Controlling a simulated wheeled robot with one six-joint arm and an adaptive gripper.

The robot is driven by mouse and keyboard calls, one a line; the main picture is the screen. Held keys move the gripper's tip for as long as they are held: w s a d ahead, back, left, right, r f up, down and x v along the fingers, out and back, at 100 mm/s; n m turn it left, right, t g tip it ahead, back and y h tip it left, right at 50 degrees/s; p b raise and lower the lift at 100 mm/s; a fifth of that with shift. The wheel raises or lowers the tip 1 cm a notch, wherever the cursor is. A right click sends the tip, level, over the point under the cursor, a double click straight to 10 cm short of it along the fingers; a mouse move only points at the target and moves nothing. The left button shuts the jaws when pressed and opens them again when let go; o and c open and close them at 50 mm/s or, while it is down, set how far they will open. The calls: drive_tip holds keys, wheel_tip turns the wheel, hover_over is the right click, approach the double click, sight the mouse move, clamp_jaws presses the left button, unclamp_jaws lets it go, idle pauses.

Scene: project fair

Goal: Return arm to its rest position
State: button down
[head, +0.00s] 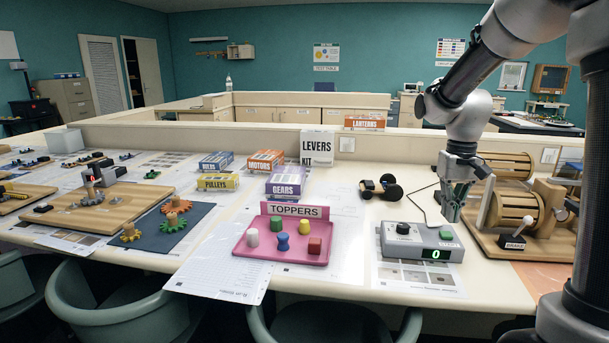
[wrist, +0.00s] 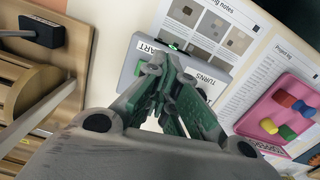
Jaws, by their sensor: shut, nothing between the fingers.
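My gripper (head: 453,211) hangs fingers-down at the right of the table in the head view, just above the grey counter box (head: 420,243) with its green "0" display. It is shut and empty. In the wrist view the closed green-padded fingers (wrist: 163,72) partly cover the same box (wrist: 196,73). The gap between fingertips and box is hard to judge.
A wooden drum machine (head: 512,205) stands close at the gripper's right. A pink toppers tray (head: 285,248) with several coloured pieces lies left, a small black-wheeled cart (head: 380,188) behind. Boxes, including a gears box (head: 285,182), stand further back. Above the table is open air.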

drive_tip(key=s+r+t, duration=0.2)
drive_tip(key=s+r, duration=0.2)
drive_tip(key=s, duration=0.6)
drive_tip(key=s+r+n+t, duration=0.1)
drive_tip(key=s+r+t, duration=0.2)
drive_tip(key=s, duration=0.8)
drive_tip(key=shift+s+a+r, duration=0.15)
drive_tip(key=shift+s+r, duration=0.1)
drive_tip(key=shift+r, duration=0.15)
